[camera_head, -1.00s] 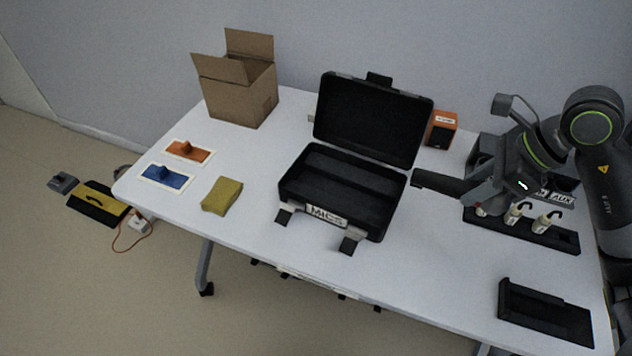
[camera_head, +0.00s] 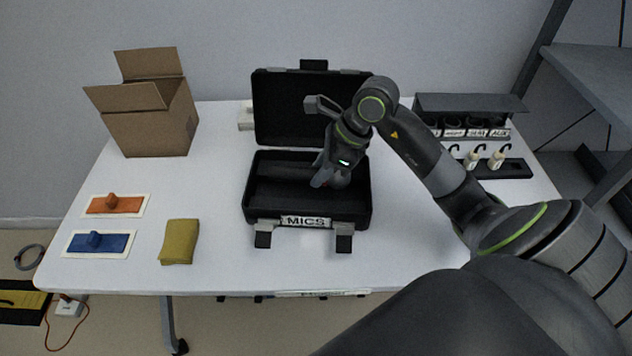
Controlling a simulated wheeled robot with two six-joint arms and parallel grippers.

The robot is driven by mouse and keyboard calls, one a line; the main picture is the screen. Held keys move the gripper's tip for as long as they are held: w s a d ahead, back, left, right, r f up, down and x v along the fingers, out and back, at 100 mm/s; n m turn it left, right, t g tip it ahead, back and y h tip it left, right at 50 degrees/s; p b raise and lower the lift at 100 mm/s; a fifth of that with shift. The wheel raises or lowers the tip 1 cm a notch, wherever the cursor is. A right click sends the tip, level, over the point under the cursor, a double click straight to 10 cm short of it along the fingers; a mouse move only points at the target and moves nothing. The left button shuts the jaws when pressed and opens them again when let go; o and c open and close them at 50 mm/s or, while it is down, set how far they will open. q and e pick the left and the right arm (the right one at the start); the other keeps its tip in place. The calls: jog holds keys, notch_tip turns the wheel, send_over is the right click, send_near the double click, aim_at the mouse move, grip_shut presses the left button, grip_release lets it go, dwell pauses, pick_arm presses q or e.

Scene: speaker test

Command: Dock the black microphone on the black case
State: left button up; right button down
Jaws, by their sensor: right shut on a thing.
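The black case (camera_head: 248,206) stands open on the white table, its lid raised at the back and a "MICS" label (camera_head: 306,222) on its front. My right gripper (camera_head: 322,178) reaches down into the right half of the case's lower part. It is shut on the black microphone (camera_head: 287,173), which lies roughly level and points left. The microphone is dark against the dark interior, so I cannot tell whether it touches the case floor. My right gripper hides its right end. My left gripper is not in view.
A cardboard box (camera_head: 150,132) stands at the back left. A black rack (camera_head: 519,168) with white bottles stands at the right. My right arm covers the table's front right.

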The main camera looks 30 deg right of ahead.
notch_tip(320, 180, down, 4)
jog(key=shift+f, duration=0.1)
jog(key=c, duration=1.2)
grip_release()
jog(key=shift+d+r, duration=0.1)
jog(key=shift+r, duration=0.25)
jog(key=v, duration=0.9)
jog(key=shift+d+r, duration=0.1)
jog(key=shift+r, duration=0.1)
jog(key=shift+v, duration=1)
